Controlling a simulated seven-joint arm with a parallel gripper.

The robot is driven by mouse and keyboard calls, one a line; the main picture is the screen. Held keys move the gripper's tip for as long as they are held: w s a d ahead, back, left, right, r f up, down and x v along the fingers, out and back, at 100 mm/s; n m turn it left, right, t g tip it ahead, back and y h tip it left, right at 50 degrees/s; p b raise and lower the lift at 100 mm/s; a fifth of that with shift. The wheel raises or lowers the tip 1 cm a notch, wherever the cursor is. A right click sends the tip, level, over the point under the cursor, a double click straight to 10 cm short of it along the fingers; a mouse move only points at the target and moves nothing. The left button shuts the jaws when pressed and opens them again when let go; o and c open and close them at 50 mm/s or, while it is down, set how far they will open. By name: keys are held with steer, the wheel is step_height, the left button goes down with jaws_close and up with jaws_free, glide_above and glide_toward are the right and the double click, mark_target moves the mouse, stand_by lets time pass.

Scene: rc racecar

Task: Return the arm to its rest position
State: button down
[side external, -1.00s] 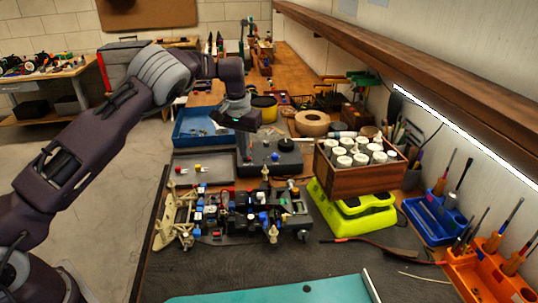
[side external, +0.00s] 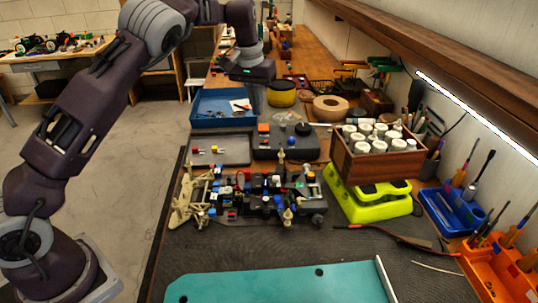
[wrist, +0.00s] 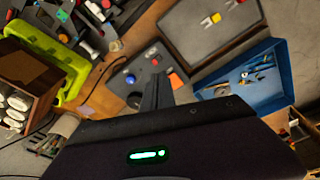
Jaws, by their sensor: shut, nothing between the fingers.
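My gripper (side external: 258,112) hangs in the air above the back of the bench, fingers pointing down, between the blue tray and the yellow-banded round container. In the wrist view its dark fingers (wrist: 157,92) are together with nothing between them. The RC car chassis (side external: 262,198), with blue, red and white parts and beige arms at its left end, sits on the dark mat in front of and below the gripper. Only part of the chassis (wrist: 88,28) shows at the top left of the wrist view.
Around the gripper are a blue tray (side external: 195,110), a grey tray with small parts (side external: 236,157) and a black box with knobs (side external: 270,152). A wooden crate of white-capped jars (side external: 345,165) stands right, above a lime-green stand (side external: 345,205). A wooden shelf (side external: 440,50) overhangs the right side.

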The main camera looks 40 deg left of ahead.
steer(key=s+d+r+t+h, duration=0.1)
steer(key=s+d+r, duration=0.2)
steer(key=s+r, duration=0.6)
steer(key=s+d+r+t+h, duration=0.1)
steer(key=s+d+r, duration=0.3)
steer(key=s, duration=0.9)
steer(key=s+d+f+m+y, duration=0.1)
steer(key=s+f, duration=0.1)
steer(key=s, duration=0.7)
steer(key=s+d+f+m+t, duration=0.1)
steer(key=s+f+m, duration=0.1)
steer(key=s, duration=0.7)
steer(key=shift+s+d+f+t+y, duration=0.2)
steer(key=shift+d+t+y, duration=0.1)
steer(key=shift+d+y, duration=0.1)
